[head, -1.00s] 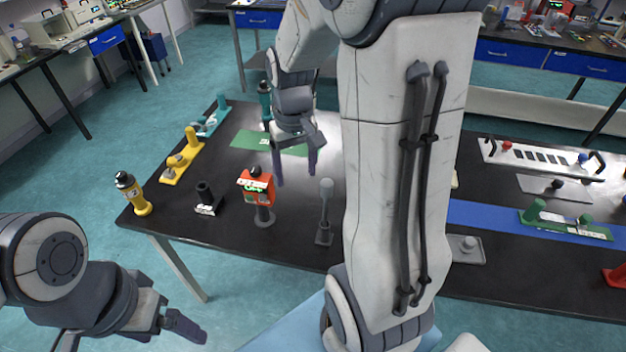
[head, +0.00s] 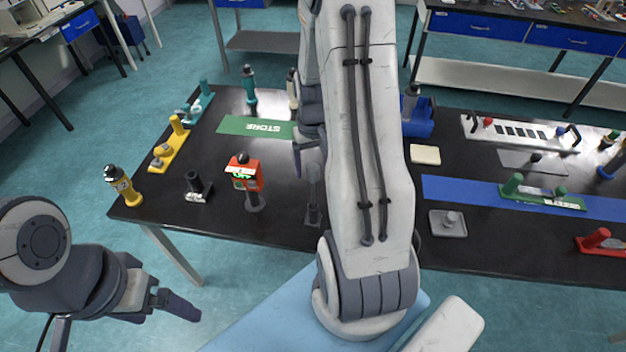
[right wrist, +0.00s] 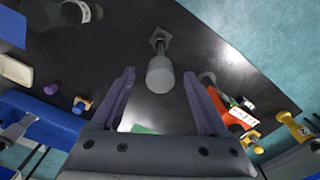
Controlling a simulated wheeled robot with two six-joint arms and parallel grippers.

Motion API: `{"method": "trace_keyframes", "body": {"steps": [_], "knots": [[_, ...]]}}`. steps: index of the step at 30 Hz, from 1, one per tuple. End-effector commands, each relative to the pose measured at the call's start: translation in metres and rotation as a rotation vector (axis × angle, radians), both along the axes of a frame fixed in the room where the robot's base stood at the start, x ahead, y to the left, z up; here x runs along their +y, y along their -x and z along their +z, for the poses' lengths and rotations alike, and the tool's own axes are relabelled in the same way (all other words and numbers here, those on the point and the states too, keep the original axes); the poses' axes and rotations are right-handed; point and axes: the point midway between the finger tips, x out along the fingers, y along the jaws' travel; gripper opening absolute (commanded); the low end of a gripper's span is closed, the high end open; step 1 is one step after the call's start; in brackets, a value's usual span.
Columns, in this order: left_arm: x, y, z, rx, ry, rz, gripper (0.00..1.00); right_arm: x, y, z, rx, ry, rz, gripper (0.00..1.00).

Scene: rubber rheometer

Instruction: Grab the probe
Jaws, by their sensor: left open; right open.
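A grey upright piece with a thick rounded top (head: 313,190), which I take for the probe, stands on a small square base near the table's front edge. In the right wrist view its grey head (right wrist: 160,76) lies ahead, between the lines of the fingers and apart from them. My right gripper (head: 309,163) is open and empty, just above and behind it in the head view; the forearm partly hides the gripper. In the right wrist view its purple fingers (right wrist: 158,88) are spread. My left gripper (head: 170,303) is open and empty, off the table at lower left.
An orange device (head: 245,178) stands close left of the grey piece. Beyond it are a black holder (head: 197,188), a yellow bottle (head: 122,185) and a yellow stand (head: 170,148). A green "STORE" mat (head: 240,126) lies behind. A grey block (head: 447,224) sits to the right.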

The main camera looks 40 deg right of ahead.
Motion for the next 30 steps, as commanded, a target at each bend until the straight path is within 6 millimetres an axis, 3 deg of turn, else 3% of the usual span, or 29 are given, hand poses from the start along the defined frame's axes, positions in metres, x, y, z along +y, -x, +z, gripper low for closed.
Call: {"method": "trace_keyframes", "body": {"steps": [5,12,14,18,19,30], "knots": [[0.0,0.0,0.005,0.0,0.0,-0.001,0.89,0.001,0.001,-0.017,0.003,-0.001,0.001,0.77],[0.0,0.0,0.004,0.0,0.0,-0.001,0.89,0.001,0.0,-0.019,-0.001,0.0,0.001,0.77],[0.0,0.0,0.004,0.0,0.0,-0.001,0.89,0.001,0.0,-0.019,-0.001,0.0,0.001,0.58],[0.0,0.0,0.004,0.0,0.0,-0.001,0.89,0.001,0.0,-0.019,-0.001,0.0,0.001,0.04],[0.0,0.0,0.004,0.0,0.0,-0.001,0.89,0.001,0.0,-0.019,-0.001,0.0,0.001,0.0],[0.0,0.0,0.003,0.0,0.0,-0.001,0.89,0.0,0.0,-0.015,-0.002,0.001,0.001,0.0]]}}
